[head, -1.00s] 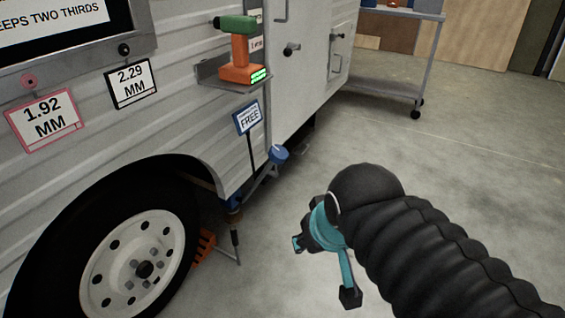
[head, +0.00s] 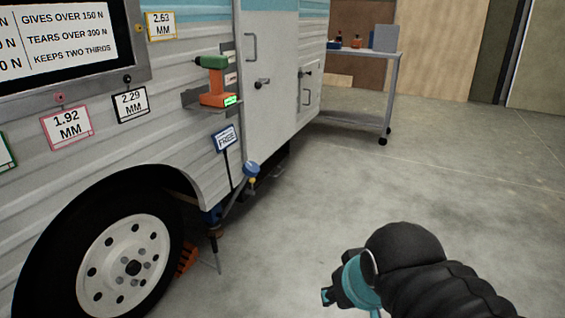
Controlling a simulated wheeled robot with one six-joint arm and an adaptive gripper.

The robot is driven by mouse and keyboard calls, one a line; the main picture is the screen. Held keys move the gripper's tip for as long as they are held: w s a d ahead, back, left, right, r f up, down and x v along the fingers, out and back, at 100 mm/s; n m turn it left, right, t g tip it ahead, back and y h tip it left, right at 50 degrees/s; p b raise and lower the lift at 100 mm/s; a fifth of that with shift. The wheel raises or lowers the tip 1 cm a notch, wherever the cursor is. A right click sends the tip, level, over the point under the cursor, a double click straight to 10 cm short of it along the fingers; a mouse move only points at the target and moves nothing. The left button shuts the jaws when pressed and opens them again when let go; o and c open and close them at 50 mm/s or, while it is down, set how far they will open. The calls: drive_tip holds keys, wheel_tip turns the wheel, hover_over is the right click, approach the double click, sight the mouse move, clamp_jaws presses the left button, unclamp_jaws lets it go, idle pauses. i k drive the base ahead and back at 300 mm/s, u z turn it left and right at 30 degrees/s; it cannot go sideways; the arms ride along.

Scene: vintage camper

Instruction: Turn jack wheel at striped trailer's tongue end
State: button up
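The camper (head: 190,120), with pale ribbed sides and a light blue band, fills the left of the head view. Its tongue end and a jack wheel cannot be clearly made out. A blue-topped jack-like post (head: 212,222) stands under the body behind the tire, with a slanted bar up to a blue round piece (head: 251,168). My gripper (head: 328,296), black and teal, is low in the picture, over bare floor, to the right of the post and apart from it. My black-sleeved arm and the bottom edge hide much of it, so its finger opening is unclear.
A tire with a white rim (head: 125,262) stands at lower left, with an orange chock (head: 187,257) behind it. An orange and green drill (head: 215,85) sits on a side shelf. A small sign (head: 225,139) reads FREE. A wheeled cart (head: 385,90) stands behind. The concrete floor at right is clear.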

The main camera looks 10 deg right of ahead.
sight(250, 168)
drive_tip(key=z, duration=0.55)
drive_tip(key=i, duration=1.4)
drive_tip(key=u, duration=0.65)
